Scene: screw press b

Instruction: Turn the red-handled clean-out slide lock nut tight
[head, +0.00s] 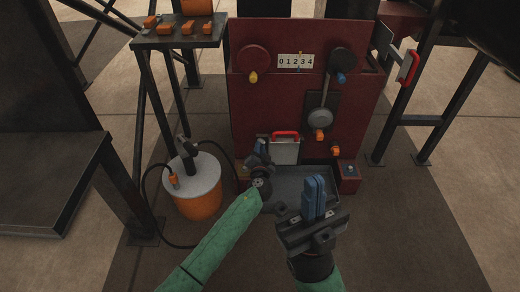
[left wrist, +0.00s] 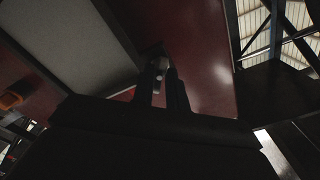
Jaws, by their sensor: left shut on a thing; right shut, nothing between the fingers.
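The clean-out slide (head: 285,153) is a pale plate with a red handle (head: 286,134), low on the front of the dark red machine. My left gripper (head: 260,148) is at the machine front, just left of the plate. In the left wrist view its fingers (left wrist: 164,88) are shut on a small grey piece (left wrist: 160,63), which looks like the lock nut, against the red panel. In the head view the gripper hides the nut.
A grey tray (head: 290,190) lies below the slide. An orange bucket (head: 198,203) with a grey lid and a black hose stands left. Another red handle (head: 408,68) is at the machine's right side. Floor at the lower right is clear.

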